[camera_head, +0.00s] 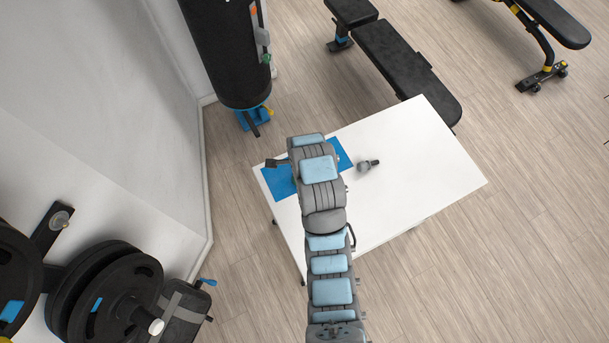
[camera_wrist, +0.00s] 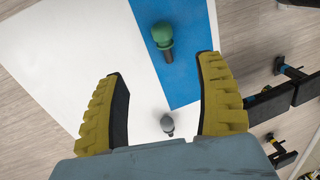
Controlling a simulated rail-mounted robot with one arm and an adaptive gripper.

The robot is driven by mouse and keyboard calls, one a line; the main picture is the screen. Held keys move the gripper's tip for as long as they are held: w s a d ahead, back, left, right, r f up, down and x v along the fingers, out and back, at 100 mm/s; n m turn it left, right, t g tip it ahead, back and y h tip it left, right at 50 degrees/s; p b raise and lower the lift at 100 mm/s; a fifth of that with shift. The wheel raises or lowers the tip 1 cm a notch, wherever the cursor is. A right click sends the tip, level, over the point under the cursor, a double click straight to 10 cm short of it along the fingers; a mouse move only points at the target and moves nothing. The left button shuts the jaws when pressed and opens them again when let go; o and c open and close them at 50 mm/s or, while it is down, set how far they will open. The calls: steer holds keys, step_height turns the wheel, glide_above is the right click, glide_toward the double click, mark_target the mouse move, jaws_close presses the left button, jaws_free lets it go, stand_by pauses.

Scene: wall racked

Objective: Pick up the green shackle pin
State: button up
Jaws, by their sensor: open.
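The green shackle pin (camera_wrist: 162,36) has a rounded green head and a short brown shank, and lies on a blue mat (camera_wrist: 195,85) in the wrist view. My gripper (camera_wrist: 161,67) is open, with its two yellow-ribbed fingers spread wide and nothing between them touching. The pin appears just beyond the fingertips, near the middle of the gap; I cannot tell the height between them. In the head view, my arm hides the pin and most of the gripper over the blue mat (camera_head: 278,182).
A grey pin-like object (camera_head: 364,167) lies on the white table (camera_head: 430,170), right of the mat; it also shows between the fingers in the wrist view (camera_wrist: 167,125). A black punching bag (camera_head: 228,55), a bench (camera_head: 405,65) and weight plates (camera_head: 115,290) surround the table.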

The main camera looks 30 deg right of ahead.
steer(key=shift+b+x, duration=0.8)
steer(key=shift+x, duration=7.4)
steer(key=shift+w+a, duration=0.1)
steer(key=shift+a, duration=0.05)
steer(key=shift+c, duration=0.2)
jaws_close()
